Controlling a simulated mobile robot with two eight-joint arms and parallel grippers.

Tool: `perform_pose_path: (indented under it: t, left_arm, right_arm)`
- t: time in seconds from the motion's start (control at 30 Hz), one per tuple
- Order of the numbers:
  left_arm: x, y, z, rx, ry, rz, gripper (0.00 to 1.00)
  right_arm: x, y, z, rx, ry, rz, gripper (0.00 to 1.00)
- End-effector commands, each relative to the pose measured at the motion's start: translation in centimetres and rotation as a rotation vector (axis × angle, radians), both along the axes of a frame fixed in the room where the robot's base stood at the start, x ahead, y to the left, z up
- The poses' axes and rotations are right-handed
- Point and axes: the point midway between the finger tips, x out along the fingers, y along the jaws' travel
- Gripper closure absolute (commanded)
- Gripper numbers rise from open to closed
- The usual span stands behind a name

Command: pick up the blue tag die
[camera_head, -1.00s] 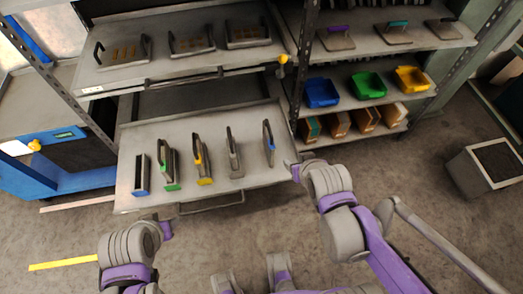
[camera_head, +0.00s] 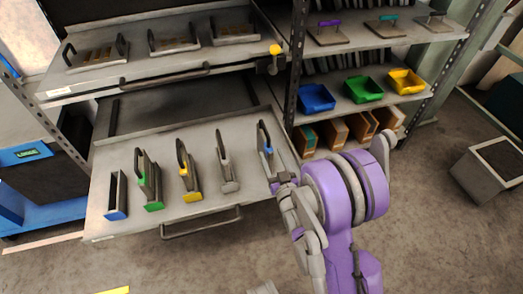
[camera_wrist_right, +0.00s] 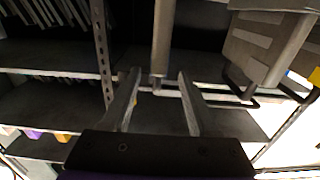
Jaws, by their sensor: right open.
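The blue tag die is the slim grey plate (camera_head: 264,140) with a blue mark on its handle, upright at the right end of the pulled-out drawer (camera_head: 250,200). My right gripper (camera_head: 275,170) is at the near end of this die, with its jaws open. In the right wrist view, a grey upright bar (camera_wrist_right: 161,40) stands between the two open fingers (camera_wrist_right: 158,85), slightly beyond their tips. My left gripper is out of view.
Left of the die stand a plain grey die (camera_head: 227,168), a yellow-marked die (camera_head: 190,178), a green-marked die (camera_head: 148,180) and a blue-ended holder (camera_head: 116,195).

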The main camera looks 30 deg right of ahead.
Motion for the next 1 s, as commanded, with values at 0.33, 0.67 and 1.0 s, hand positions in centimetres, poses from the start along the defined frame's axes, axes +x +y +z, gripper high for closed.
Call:
perform_pose_path:
  t: [0.33,0.67,1.0]
  left_arm:
    - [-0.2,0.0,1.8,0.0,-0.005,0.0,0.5]
    - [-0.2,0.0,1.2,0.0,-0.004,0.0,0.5]
    - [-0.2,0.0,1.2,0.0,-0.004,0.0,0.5]
  right_arm:
    - [3.8,-0.9,0.0,0.001,0.001,0.0,0.4]
    - [7.8,-2.1,-1.0,0.001,0.002,0.0,0.4]
    - [8.9,-2.3,-0.9,0.001,0.002,0.0,0.4]
